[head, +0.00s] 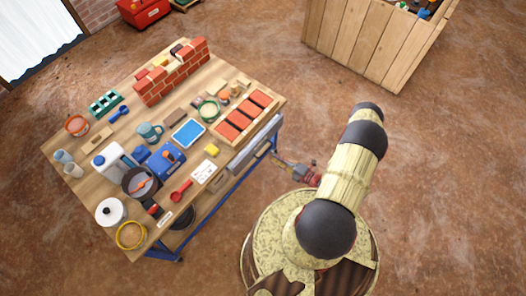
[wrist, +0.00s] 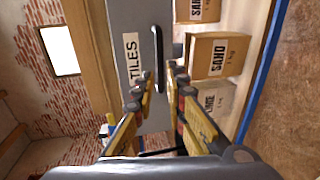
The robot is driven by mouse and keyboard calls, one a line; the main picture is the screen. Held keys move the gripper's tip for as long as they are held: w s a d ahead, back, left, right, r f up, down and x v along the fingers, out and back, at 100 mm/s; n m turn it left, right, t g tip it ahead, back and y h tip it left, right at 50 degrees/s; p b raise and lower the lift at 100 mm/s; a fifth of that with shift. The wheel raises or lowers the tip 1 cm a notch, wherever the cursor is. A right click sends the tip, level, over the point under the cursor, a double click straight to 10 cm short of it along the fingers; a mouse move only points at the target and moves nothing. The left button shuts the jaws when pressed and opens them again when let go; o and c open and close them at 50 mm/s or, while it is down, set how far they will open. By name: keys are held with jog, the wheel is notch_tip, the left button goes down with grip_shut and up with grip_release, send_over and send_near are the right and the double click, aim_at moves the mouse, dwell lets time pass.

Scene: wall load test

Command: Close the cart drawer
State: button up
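The cart drawer (head: 256,144) is grey and shows along the right edge of the wooden cart top (head: 100,135), sticking out a little past it. In the wrist view its grey front (wrist: 138,14) carries a white TILES label (wrist: 132,60) and a dark bar handle (wrist: 158,55). My gripper (head: 281,163) is just outside the drawer front in the head view. In the wrist view my gripper (wrist: 157,88) has its two fingers apart, with the handle's near end between or just ahead of the tips. I cannot tell whether they touch the front.
Tools, cups, a brick wall piece (head: 172,72) and a tile tray (head: 245,118) crowd the cart top. A blue frame (head: 222,198) supports the cart. SAND boxes (wrist: 215,56) sit on a lower shelf. A wooden crate (head: 375,45) stands at upper right; floor between is clear.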

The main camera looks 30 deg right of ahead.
aim_at(265, 152)
jog(key=shift+b+x, duration=0.65)
jog(key=shift+x, duration=3.15)
jog(key=shift+c, duration=0.5)
grip_shut()
jog(key=x, duration=0.1)
jog(key=b+x, duration=0.1)
jog(key=x, duration=0.1)
jog(key=shift+w+r, duration=0.15)
jog(key=shift+r, duration=0.05)
jog(key=shift+w+a+r, duration=0.1)
jog(key=shift+w+a, duration=0.1)
jog(key=shift+w, duration=0.4)
